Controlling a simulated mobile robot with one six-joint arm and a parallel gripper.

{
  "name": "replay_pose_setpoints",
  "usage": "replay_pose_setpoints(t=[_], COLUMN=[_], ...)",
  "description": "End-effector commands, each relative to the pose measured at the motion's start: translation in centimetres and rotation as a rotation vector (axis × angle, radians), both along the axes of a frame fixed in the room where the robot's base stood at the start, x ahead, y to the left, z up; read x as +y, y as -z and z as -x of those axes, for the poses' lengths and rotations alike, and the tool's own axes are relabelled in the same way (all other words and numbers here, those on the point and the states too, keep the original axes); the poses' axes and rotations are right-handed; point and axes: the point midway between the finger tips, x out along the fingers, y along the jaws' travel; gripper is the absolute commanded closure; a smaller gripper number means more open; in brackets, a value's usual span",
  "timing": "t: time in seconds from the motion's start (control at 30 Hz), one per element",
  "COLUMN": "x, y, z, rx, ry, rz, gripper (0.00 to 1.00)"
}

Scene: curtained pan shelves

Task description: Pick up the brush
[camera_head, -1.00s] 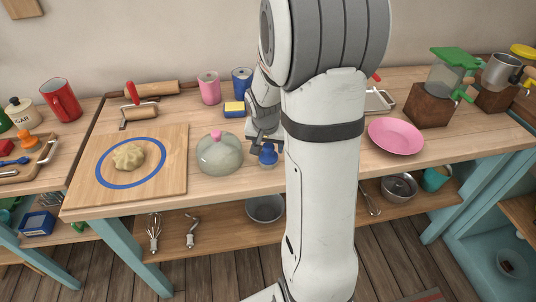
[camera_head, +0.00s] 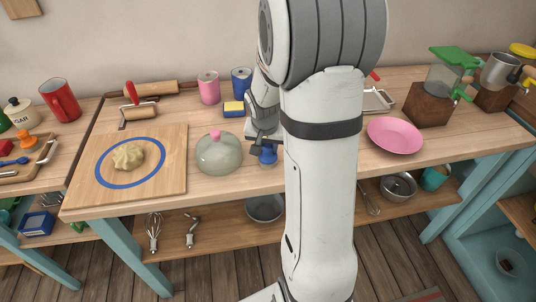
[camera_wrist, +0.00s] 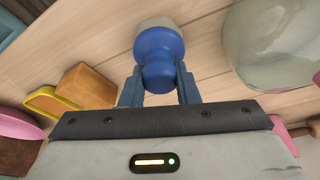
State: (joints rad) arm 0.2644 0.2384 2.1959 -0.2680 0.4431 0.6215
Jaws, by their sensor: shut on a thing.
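The brush has a round blue knob handle and a pale base; it stands on the wooden table beside the cloche. In the head view the brush (camera_head: 267,155) is partly hidden by my arm. In the wrist view the brush (camera_wrist: 158,55) sits between my two fingers, its pale end against the table boards. My gripper (camera_wrist: 158,85) is shut on the blue handle, with one finger on each side.
A glass cloche with a pink knob (camera_head: 219,153) stands close to the left of the brush. A blue and yellow sponge (camera_head: 233,108) lies behind it. A cutting board with dough (camera_head: 172,180) is farther left, and a pink plate (camera_head: 395,136) is to the right.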

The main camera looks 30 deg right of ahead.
Motion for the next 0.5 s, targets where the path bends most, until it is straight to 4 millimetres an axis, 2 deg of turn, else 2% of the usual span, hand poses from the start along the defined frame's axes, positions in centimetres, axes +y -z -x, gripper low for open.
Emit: replay_pose_setpoints(t=[0.13,0.23,0.5], x=[0.0,0.0,0.0], y=[-0.2,-1.1,-6.4], z=[0.0,-0.1,-0.1], rx=[-0.001,-0.004,-0.006], ry=[0.000,0.000,0.000], rz=[0.001,0.002,0.002], gripper=[0.95,0.95,0.95])
